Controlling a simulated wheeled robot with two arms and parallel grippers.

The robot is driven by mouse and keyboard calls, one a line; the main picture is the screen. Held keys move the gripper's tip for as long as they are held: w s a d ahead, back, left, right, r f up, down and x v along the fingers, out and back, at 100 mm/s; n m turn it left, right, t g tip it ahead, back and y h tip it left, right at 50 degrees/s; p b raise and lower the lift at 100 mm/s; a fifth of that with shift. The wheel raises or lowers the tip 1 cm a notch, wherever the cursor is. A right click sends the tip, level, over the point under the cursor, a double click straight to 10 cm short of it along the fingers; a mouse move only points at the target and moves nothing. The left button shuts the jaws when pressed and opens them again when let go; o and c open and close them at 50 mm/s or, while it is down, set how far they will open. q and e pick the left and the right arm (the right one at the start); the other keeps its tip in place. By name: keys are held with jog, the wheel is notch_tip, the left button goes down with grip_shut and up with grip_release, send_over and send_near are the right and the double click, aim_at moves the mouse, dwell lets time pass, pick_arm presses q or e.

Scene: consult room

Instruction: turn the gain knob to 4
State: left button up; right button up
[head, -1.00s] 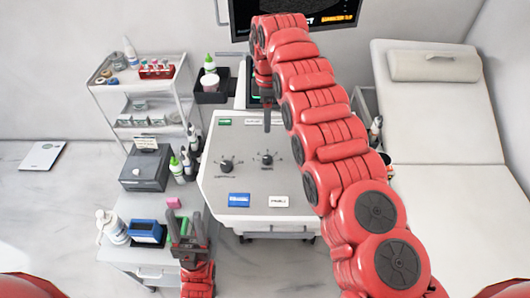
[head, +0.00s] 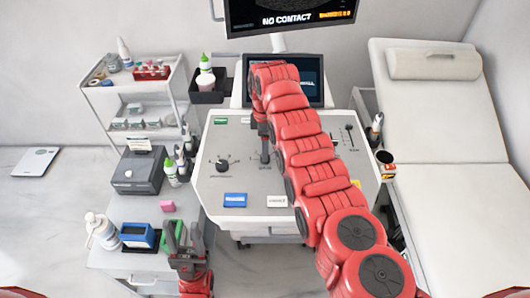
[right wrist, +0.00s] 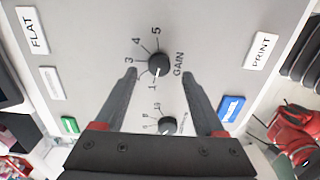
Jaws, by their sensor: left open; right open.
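The gain knob (right wrist: 159,64) is a black round knob on the light grey console panel (right wrist: 95,45), with GAIN printed beside it and numbers around it. Its white mark seems to point near the 1; the 3, 4 and 5 show too. My right gripper (right wrist: 159,72) is open, its two fingers on either side of the knob in this view. I cannot tell whether they touch it. In the head view my right gripper (head: 265,152) points down over the panel and hides the gain knob. My left gripper (head: 177,236) is open and empty at the lower left.
A second knob (head: 222,164) sits left on the panel; it also shows in the right wrist view (right wrist: 168,125). Blue (head: 235,200) and white (head: 277,201) buttons lie at the panel's front. Bottles and a dark box (head: 138,172) stand left; an exam couch (head: 445,120) is right.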

jog(key=shift+f, duration=1.95)
grip_shut()
